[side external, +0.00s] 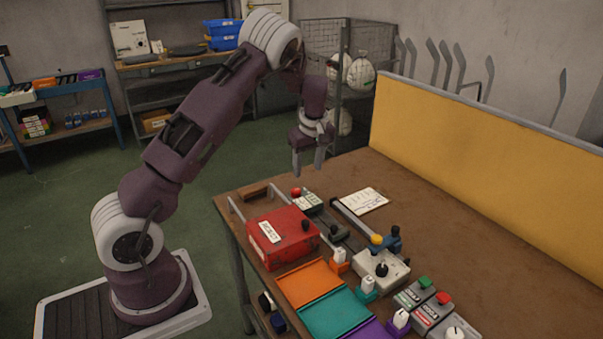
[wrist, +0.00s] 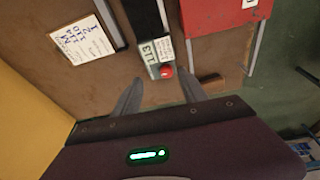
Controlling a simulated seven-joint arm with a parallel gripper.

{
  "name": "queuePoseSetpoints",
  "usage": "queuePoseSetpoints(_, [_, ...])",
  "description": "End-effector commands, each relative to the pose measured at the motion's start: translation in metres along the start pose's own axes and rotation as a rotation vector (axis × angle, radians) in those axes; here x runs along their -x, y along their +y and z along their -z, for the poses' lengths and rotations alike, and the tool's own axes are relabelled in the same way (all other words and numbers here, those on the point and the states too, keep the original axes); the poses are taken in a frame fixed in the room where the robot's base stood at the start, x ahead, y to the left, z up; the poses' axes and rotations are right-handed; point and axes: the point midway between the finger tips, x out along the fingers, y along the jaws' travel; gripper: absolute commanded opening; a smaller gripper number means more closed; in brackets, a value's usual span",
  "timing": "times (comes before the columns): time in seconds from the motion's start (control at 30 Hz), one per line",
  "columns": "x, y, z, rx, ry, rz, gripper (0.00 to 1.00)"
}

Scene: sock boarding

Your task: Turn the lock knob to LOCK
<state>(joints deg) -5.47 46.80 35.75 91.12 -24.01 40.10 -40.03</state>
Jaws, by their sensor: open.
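Several knobs show in the side external view, and their markings are too small to tell which is the lock knob. A black knob (side external: 382,269) stands on a light box, and a white round knob (side external: 455,333) sits at the bottom edge. Another dark knob (side external: 305,225) is on the red box (side external: 283,240). My gripper (side external: 307,168) is open and empty, pointing down above the far left end of the bench, apart from these knobs. In the wrist view its fingers (wrist: 161,77) are spread below a small labelled unit with a red button (wrist: 167,71).
Orange (side external: 308,284) and teal (side external: 335,314) trays line the near bench edge, with small coloured units beside them. Green (side external: 424,283) and red (side external: 444,297) buttons sit at the lower right. A yellow panel (side external: 480,170) closes the back. Bare bench (side external: 440,235) lies before it.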

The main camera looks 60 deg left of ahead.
Motion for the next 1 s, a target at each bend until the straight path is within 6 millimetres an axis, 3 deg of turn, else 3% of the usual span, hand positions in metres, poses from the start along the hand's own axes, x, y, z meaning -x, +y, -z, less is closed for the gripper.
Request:
queuePoseSetpoints(0.03, [-0.026,-0.001,0.008,0.011,0.057,0.034,0.50])
queuePoseSetpoints(0.1, [-0.048,-0.002,0.019,0.025,0.119,0.054,0.50])
queuePoseSetpoints(0.5, [-0.118,-0.007,0.035,0.034,0.156,0.064,0.50])
queuePoseSetpoints(0.87, [-0.129,-0.007,0.036,0.033,0.155,0.062,0.50])
queuePoseSetpoints(1.0, [-0.128,-0.007,0.036,0.033,0.154,0.062,0.23])
